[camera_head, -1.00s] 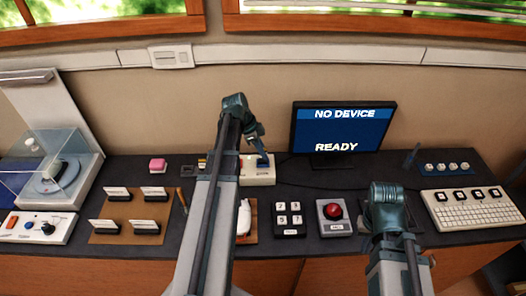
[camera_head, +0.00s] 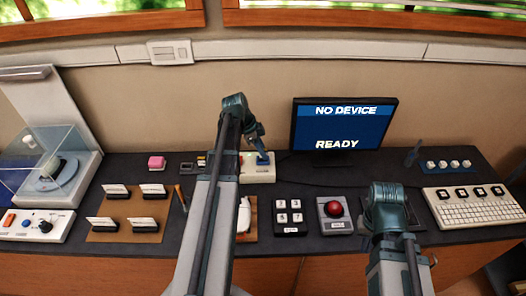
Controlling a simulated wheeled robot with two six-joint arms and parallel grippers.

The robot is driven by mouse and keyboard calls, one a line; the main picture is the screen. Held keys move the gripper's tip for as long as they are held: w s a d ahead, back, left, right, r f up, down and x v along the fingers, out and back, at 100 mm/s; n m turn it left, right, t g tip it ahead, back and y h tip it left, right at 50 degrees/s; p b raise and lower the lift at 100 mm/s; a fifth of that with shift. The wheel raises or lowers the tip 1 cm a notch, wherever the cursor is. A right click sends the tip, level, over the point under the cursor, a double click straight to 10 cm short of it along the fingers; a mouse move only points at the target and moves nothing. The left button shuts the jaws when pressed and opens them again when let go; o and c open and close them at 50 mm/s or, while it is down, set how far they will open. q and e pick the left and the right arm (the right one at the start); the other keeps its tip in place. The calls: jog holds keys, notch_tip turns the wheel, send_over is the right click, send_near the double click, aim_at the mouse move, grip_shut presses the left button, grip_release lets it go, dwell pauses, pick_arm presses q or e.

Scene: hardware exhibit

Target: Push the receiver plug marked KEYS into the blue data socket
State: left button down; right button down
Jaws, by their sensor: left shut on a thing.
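A cream box (camera_head: 258,176) stands towards the back of the counter, left of the monitor. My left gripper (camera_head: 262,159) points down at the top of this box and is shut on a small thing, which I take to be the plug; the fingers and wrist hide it. I cannot read a KEYS mark or make out the blue socket apart from the bluish gripper tip. I cannot tell how deep the plug sits. My right arm's end (camera_head: 387,208) hangs over the counter right of the red button; its fingers are hidden.
The monitor (camera_head: 341,126) reads NO DEVICE, READY. Small dark items (camera_head: 187,168) lie left of the box. A keypad (camera_head: 290,217), a red button (camera_head: 333,208) and a keyboard (camera_head: 474,212) stand to the right. A brown board (camera_head: 126,207) and a clear case (camera_head: 40,165) are left.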

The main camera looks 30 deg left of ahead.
pick_arm(q)
jog(key=shift+f, duration=0.25)
jog(key=shift+r, duration=0.1)
jog(key=c, duration=0.7)
grip_release()
jog(key=shift+c, duration=0.2)
jog(key=shift+o, duration=0.3)
jog(key=o, duration=0.4)
jog(key=shift+r+p, duration=3.4)
jog(key=shift+r, duration=0.15)
